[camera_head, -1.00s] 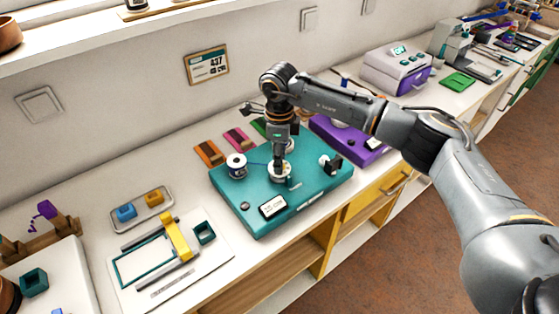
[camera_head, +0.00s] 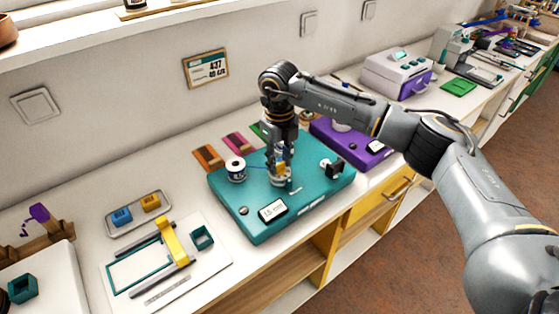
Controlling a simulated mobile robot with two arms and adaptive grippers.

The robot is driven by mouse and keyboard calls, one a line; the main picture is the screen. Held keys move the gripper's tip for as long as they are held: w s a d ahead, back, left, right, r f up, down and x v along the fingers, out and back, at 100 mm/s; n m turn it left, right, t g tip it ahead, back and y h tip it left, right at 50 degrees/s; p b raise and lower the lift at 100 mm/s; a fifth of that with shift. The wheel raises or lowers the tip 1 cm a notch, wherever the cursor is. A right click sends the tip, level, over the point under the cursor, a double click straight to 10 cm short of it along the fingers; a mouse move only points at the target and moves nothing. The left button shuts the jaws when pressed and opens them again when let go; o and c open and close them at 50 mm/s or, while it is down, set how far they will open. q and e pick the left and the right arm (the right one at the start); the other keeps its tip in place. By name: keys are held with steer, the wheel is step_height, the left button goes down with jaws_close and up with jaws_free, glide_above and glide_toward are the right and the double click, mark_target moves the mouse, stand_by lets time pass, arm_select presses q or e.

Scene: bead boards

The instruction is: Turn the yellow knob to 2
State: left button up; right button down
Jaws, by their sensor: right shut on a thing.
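The yellow knob (camera_head: 280,170) is on a round white dial (camera_head: 279,182) in the middle of the teal board (camera_head: 235,205). My right gripper (camera_head: 279,172) points straight down over it and is shut on the knob, with a bit of yellow showing between the fingers. The fingers hide most of the knob and dial, so the numbers and the knob's setting cannot be read. My left gripper is out of view.
A white spool (camera_head: 236,168), a small display (camera_head: 272,211) and a black clamp-like part (camera_head: 333,168) are also on the teal board. A purple board (camera_head: 365,155) lies behind to the right. A frame with a yellow bar (camera_head: 174,242) lies at left.

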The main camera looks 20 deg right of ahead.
mark_target(279, 164)
steer(key=shift+r, duration=0.1)
stand_by(0.3)
steer(key=c, duration=1)
jaws_free()
steer(key=shift+o, duration=0.2)
step_height(279, 164, up, 12)
